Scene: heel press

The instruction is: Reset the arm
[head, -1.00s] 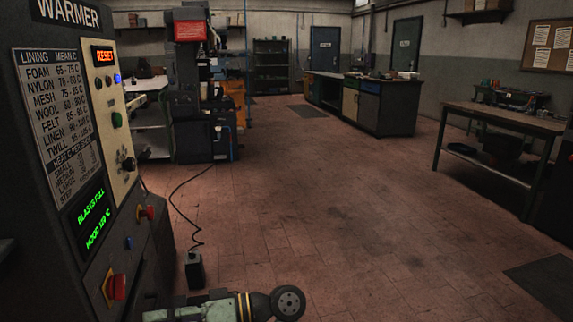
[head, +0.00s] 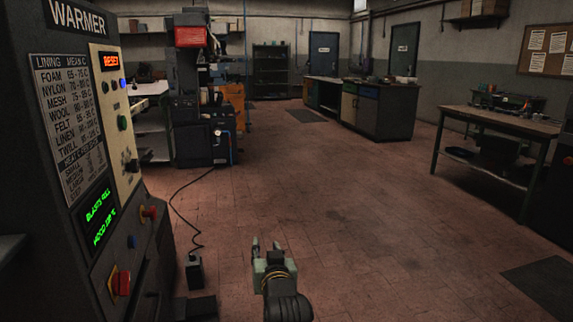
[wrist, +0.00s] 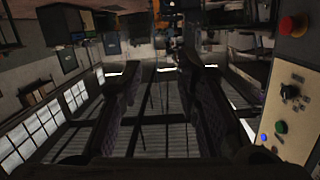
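My gripper (head: 266,244) shows at the bottom middle of the head view, pointing away from me over the open floor. Its two fingers stand apart with nothing between them. In the wrist view the two dark fingers (wrist: 158,72) are also apart and empty. My gripper is to the right of the dark warmer cabinet (head: 75,25) and clear of it. The warmer's control panel (wrist: 297,95) is at the right edge of the wrist view, which looks upside down. An orange display on the warmer reads RESET, and a green one below is partly legible.
A small black box (head: 194,272) with a cable lies on the floor beside the warmer. A dark machine (head: 190,110) stands farther back on the left. A workbench (head: 500,125) is on the right, and a cabinet counter (head: 375,112) is behind. The middle floor is clear.

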